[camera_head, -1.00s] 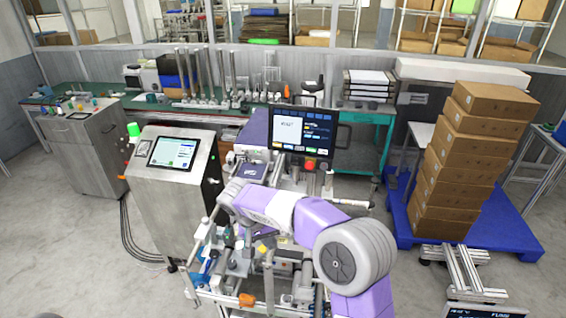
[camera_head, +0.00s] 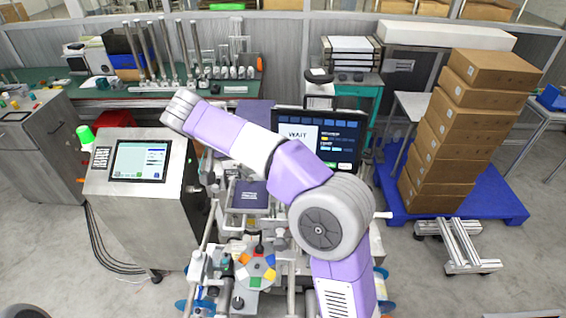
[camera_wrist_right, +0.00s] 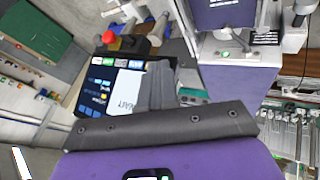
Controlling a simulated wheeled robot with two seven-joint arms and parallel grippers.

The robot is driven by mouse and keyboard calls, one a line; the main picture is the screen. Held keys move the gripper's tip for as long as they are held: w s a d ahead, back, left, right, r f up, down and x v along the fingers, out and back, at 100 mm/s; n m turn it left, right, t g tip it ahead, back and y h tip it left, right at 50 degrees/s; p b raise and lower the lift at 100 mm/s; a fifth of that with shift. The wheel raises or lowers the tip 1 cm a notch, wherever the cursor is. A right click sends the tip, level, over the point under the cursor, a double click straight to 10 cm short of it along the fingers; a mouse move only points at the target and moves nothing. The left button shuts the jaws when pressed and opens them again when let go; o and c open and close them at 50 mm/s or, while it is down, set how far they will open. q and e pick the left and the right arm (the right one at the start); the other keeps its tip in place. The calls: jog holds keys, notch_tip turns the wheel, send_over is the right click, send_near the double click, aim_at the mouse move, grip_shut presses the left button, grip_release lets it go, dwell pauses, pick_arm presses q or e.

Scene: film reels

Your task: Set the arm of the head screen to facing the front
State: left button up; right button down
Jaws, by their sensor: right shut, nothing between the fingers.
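The head screen (camera_head: 345,140) is a black panel reading "WAIT", its face towards my head camera. My right arm crosses in front of its lower left part. The screen's supporting arm is hidden in the head view. In the right wrist view the screen (camera_wrist_right: 98,88) appears upside down, with a red button (camera_wrist_right: 110,38) at its edge. My right gripper (camera_wrist_right: 160,82) is shut and empty, its dark fingers overlapping the screen's lettered side. I cannot tell whether they touch it. The right gripper is out of sight in the head view. My left gripper is not in view.
A metal console with a tablet (camera_head: 140,160) stands at left. The machine carries a disc with coloured segments (camera_head: 256,268). Stacked cartons (camera_head: 455,130) sit on a blue pallet (camera_head: 505,208) at right. A green bench (camera_head: 100,103) lies behind.

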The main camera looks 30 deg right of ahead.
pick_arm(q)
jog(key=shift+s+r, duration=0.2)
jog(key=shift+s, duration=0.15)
pick_arm(e)
jog(key=s+d+f, duration=0.3)
jog(key=d+f, duration=0.4)
jog(key=d, duration=0.2)
jog(key=shift+f, duration=0.35)
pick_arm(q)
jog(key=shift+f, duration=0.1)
pick_arm(e)
jog(key=shift+s, duration=0.1)
